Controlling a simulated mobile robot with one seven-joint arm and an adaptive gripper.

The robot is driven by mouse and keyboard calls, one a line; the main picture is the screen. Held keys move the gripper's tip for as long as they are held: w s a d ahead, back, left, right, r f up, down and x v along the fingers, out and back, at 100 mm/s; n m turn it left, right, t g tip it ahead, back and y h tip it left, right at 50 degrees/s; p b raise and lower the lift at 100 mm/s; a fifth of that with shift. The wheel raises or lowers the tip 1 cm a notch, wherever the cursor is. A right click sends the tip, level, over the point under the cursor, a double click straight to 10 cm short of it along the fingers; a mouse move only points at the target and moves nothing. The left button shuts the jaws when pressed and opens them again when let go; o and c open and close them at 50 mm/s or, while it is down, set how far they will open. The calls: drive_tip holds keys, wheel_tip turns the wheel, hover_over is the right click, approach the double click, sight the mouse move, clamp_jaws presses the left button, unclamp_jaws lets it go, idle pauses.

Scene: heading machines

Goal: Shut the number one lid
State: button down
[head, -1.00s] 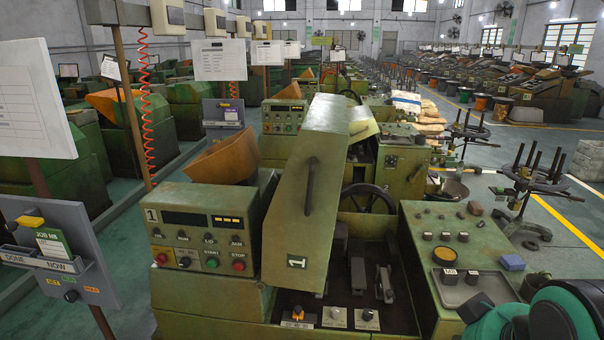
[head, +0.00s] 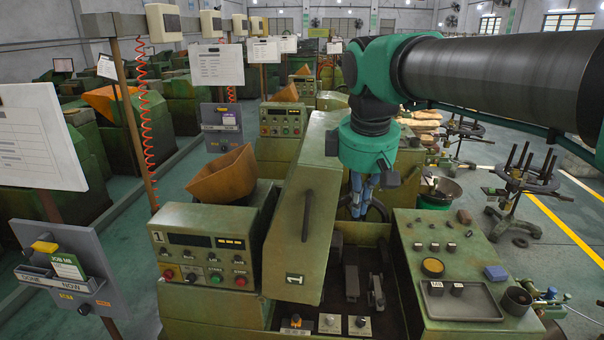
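The number one lid (head: 296,235) is a tall green metal cover with a dark upright handle (head: 307,215) and a "1" plate low on its front. It stands raised and tilted on the machine, left of the open machine bay (head: 350,265). My gripper (head: 357,212) points down from the teal wrist, just right of the lid's upper part. Its blue-grey fingers are small and partly overlap dark machine parts, so their opening is unclear. Nothing can be made out between them. I cannot tell whether they touch the lid.
The control box (head: 207,250) marked 1 stands left of the lid, with an orange-brown hopper (head: 222,174) behind it. A green side table (head: 455,250) on the right carries knobs, a grey tray (head: 460,300) and a blue block (head: 496,273).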

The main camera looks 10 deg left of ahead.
drive_tip(key=w+a+r+n+p, duration=0.3)
drive_tip(key=w+a+p, duration=0.1)
drive_tip(key=a, duration=0.4)
drive_tip(key=w+a+r+n+g+h+p, duration=0.1)
drive_tip(key=w+a+r+n+p, duration=0.2)
drive_tip(key=w+a, duration=0.3)
drive_tip(key=a+r+n, duration=0.1)
drive_tip(key=a, duration=0.2)
drive_tip(key=shift+w+a+r+n+p, duration=0.15)
drive_tip(key=shift+a+r+n+p, duration=0.15)
drive_tip(key=shift+p, duration=0.05)
approach(300, 189)
drive_tip(key=s+a+f, duration=0.2)
drive_tip(key=s+f, duration=0.2)
drive_tip(key=shift+w+d+f+p, duration=0.15)
drive_tip(key=shift+d+f+p, duration=0.1)
drive_tip(key=shift+d+f, duration=0.3)
drive_tip(key=shift+w+d+f+p, duration=0.2)
drive_tip(key=shift+d+f, duration=0.3)
drive_tip(key=shift+w+d+f, duration=0.1)
drive_tip(key=shift+d+f, duration=0.35)
drive_tip(key=shift+d, duration=0.1)
drive_tip(key=shift+d, duration=0.1)
